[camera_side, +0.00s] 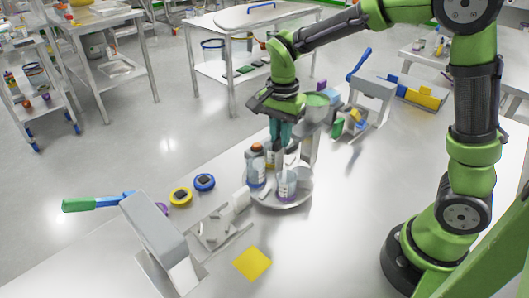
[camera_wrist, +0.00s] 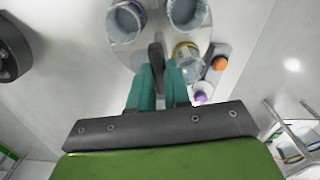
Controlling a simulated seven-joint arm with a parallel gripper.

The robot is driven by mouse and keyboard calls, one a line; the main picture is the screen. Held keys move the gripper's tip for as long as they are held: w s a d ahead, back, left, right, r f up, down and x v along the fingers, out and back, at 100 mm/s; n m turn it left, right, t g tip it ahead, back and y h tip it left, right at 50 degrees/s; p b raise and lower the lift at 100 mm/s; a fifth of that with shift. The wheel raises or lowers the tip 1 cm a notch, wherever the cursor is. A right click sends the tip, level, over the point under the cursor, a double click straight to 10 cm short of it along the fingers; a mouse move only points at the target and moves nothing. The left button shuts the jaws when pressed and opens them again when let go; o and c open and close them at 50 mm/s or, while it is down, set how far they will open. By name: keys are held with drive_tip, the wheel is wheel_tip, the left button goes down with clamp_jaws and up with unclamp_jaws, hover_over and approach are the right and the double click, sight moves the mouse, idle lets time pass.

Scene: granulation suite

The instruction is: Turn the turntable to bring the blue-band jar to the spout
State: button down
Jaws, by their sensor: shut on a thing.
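The round light-grey turntable (camera_side: 293,205) stands on the bench and carries several clear jars. One jar with a bluish tint (camera_side: 257,175) is at its left. Another jar (camera_side: 287,184) at the front has a purplish-blue band. A yellow-banded jar (camera_wrist: 187,52) is right of my fingers in the wrist view. Two open jars, left (camera_wrist: 126,20) and right (camera_wrist: 186,12), show at the top there; I cannot tell their bands surely. My gripper (camera_wrist: 158,70) points down and is shut on a dark upright peg (camera_wrist: 156,52) at the turntable. The spout is not clearly visible; a grey column (camera_side: 309,148) stands behind.
An orange-capped bottle (camera_wrist: 219,63) and a purple-capped bottle (camera_wrist: 202,97) stand close to the turntable. Blue (camera_side: 204,182) and yellow (camera_side: 181,196) round items lie to the left. A grey stand (camera_side: 153,228) and yellow square (camera_side: 252,263) are nearer.

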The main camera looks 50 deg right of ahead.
drive_tip(key=shift+r+m, duration=0.1)
drive_tip(key=shift+m, duration=14.8)
